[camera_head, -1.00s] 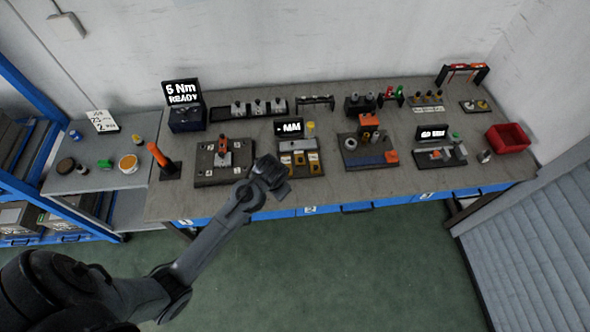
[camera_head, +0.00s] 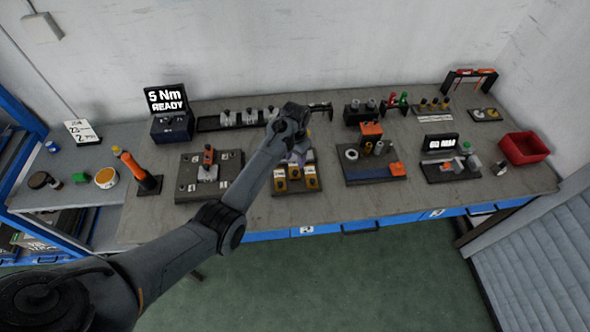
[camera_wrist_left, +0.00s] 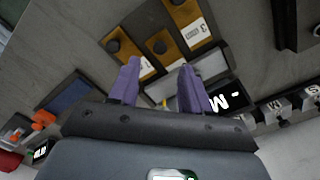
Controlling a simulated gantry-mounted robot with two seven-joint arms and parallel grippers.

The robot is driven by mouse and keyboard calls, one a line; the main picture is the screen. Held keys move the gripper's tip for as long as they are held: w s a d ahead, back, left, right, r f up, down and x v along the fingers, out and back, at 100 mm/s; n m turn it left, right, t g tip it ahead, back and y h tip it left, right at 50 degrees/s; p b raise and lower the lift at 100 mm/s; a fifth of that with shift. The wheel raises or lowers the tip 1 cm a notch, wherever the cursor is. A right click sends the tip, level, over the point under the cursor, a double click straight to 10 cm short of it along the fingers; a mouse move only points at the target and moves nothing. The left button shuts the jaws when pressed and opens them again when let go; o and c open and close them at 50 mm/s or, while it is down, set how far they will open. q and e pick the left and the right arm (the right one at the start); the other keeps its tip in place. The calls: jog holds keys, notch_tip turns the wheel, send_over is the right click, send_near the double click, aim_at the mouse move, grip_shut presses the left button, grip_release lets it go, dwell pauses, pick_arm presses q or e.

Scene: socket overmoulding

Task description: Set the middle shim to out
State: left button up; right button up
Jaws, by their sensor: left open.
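Three yellow shims with black knobs sit side by side on a fixture (camera_head: 288,192) at the bench's middle. The middle shim (camera_head: 295,185) lies between two outer shims, and its knob sits farther back toward the display than theirs in the left wrist view. My left gripper (camera_head: 299,154) is over the fixture, behind the shim knobs in the head view. In the left wrist view its two purple fingers (camera_wrist_left: 159,67) are apart and empty, with the middle shim (camera_wrist_left: 166,46) showing beyond and between them. Whether they touch anything is unclear. My right gripper is not in view.
The display (camera_wrist_left: 232,100) stands behind the shims, hidden by my arm in the head view. A fixture with an orange clamp (camera_head: 208,157) is to the left. Another with an orange block (camera_head: 371,130) is to the right. A red bin (camera_head: 524,148) stands far right.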

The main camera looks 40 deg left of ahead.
aim_at(295, 172)
pick_arm(q)
notch_tip(295, 172, down, 7)
jog(key=shift+r+b, duration=0.15)
jog(key=shift+b, duration=0.35)
grip_shut()
